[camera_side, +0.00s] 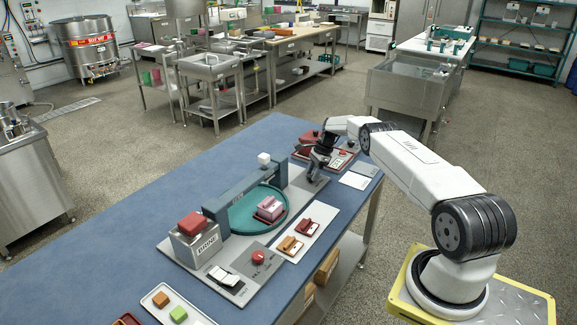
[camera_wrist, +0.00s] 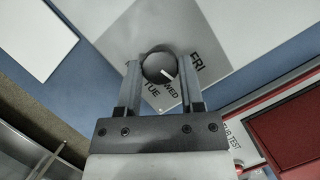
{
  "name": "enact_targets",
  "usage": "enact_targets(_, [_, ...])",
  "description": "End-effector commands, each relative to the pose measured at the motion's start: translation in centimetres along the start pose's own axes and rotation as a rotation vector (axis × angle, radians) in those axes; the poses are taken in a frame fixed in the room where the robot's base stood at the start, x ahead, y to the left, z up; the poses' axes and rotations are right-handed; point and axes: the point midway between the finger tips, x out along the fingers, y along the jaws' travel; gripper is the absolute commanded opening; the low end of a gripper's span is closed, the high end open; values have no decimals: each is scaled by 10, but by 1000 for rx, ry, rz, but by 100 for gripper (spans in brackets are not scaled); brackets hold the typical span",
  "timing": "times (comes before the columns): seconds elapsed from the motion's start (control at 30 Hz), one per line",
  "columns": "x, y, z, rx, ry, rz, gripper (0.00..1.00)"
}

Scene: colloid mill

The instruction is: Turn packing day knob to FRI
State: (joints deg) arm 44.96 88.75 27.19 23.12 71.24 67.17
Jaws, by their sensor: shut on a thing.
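The packing day knob (camera_wrist: 157,64) is a round dark knob with a white pointer mark, on a light grey plate (camera_wrist: 215,25) in the wrist view. Around it I read FRI to the right, with TUE and WED below. The pointer slants to the lower right, between WED and FRI; my right finger hides part of the dial there. My gripper (camera_wrist: 160,70) is shut on the knob, one finger on each side. In the side view my gripper (camera_side: 317,164) is low over the far end of the blue table (camera_side: 238,150), and the knob cannot be made out.
A red tray (camera_wrist: 290,130) lies close at lower right in the wrist view, a white sheet (camera_wrist: 38,38) at upper left. In the side view a teal turntable (camera_side: 243,216) under a blue-grey bridge (camera_side: 245,185), a brine box (camera_side: 197,243) and a red knob (camera_side: 258,257) stand nearer the camera.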

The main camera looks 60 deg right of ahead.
Motion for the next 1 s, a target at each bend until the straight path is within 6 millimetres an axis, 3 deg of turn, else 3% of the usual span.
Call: enact_targets(1.0, [1,2,-1,-106,2,51,0])
